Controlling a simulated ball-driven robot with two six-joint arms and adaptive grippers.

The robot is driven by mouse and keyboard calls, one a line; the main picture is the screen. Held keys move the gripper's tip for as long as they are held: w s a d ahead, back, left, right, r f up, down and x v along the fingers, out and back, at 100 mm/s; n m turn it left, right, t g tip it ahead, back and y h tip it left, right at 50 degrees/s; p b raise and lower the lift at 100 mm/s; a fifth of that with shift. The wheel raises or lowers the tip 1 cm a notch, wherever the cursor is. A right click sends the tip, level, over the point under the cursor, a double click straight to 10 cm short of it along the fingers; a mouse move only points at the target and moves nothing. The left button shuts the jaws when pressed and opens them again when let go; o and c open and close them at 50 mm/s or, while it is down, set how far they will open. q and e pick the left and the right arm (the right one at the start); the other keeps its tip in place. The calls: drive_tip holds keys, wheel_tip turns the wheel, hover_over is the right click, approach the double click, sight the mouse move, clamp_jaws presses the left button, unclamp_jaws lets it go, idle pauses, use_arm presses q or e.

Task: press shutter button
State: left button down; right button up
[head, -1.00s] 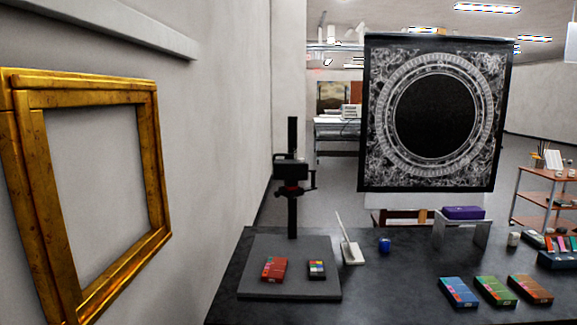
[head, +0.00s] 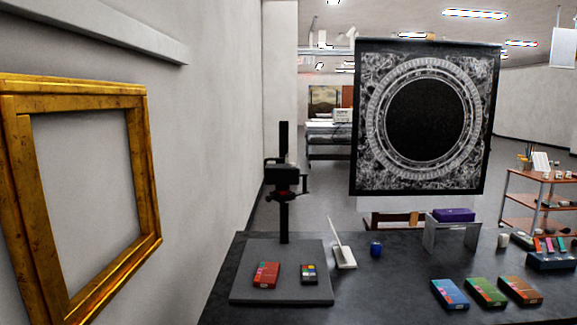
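A black camera (head: 283,179) is mounted on a dark upright column in the head view. The column rises from the back of a grey copy-stand base (head: 243,262) on the dark table. No separate shutter button can be made out on the camera at this size. A red box (head: 265,274) and a small colour-patch card (head: 309,272) lie on the base below the camera. A small blue thing (head: 376,249) stands on the table to the right of the base. Neither of my grippers shows in the head view.
The dark table (head: 385,285) has clear room in its middle. A white tilted panel (head: 341,245) stands beside the base. Blue (head: 450,294), green (head: 486,291) and orange (head: 521,289) boxes lie at right. A gilt frame (head: 150,190) hangs on the left wall. A patterned panel (head: 360,120) hangs behind the table.

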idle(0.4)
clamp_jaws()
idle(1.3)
